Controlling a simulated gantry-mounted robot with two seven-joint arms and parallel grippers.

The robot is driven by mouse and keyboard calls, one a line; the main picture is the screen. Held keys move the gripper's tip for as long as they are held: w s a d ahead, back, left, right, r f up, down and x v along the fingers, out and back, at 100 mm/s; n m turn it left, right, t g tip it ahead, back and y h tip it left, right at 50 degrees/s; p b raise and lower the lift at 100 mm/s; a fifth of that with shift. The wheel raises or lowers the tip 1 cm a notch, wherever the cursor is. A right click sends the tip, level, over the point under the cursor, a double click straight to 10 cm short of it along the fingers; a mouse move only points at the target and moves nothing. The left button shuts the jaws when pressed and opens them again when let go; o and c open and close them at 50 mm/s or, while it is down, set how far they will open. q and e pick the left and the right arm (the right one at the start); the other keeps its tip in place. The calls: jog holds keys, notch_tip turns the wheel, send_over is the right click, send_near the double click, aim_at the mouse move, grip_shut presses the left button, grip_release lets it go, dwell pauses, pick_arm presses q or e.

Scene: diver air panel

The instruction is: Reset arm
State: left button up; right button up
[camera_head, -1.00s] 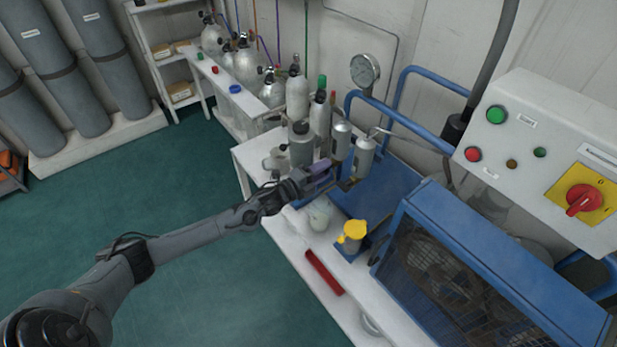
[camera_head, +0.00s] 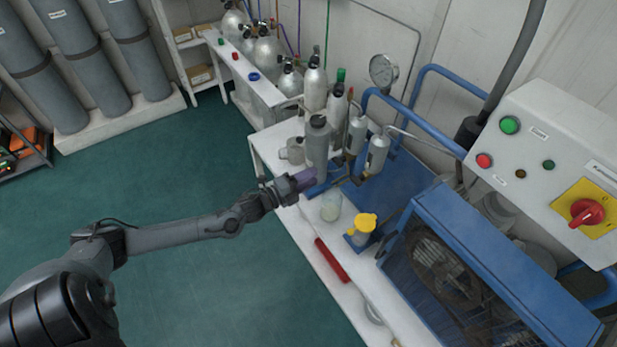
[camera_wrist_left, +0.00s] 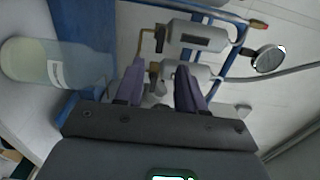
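My left arm reaches in from the left in the head view. Its gripper (camera_head: 304,180) has purple fingers and is over the near edge of the white bench (camera_head: 292,214). In the left wrist view the two purple fingers (camera_wrist_left: 160,82) stand apart with nothing held between them. Two silver filter cylinders (camera_head: 377,154) stand beyond the gripper, apart from it. They also show in the wrist view (camera_wrist_left: 196,38), past the fingertips. My right gripper is not in view.
A glass jar (camera_head: 331,208), a yellow-topped container (camera_head: 364,226) and a red bar (camera_head: 331,261) are on the bench. A blue-framed compressor (camera_head: 470,262) and control panel (camera_head: 545,150) stand at right. A gauge (camera_head: 383,70) rises behind. Green floor at left is clear.

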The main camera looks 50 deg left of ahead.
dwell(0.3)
pick_arm(q)
jog(key=s+d+r+n+g+y+p, duration=0.1)
jog(key=s+d+r+n+g+p, duration=0.15)
jog(key=s+d+n+p, duration=0.55)
jog(key=s+d+r+n+g+y+p, duration=0.25)
jog(key=s+d+n, duration=0.2)
jog(key=d, duration=0.65)
jog(key=s+d+r+n+g+p, duration=0.1)
jog(key=s+r+n+g, duration=0.2)
jog(key=s+n+g, duration=0.85)
notch_tip(320, 180, up, 38)
jog(key=s+m+t+p, duration=0.2)
jog(key=m+p, duration=0.3)
jog(key=p, duration=3.3)
jog(key=shift+s+d+m, duration=0.2)
jog(key=shift+s+m, duration=0.15)
jog(key=shift+m, duration=0.05)
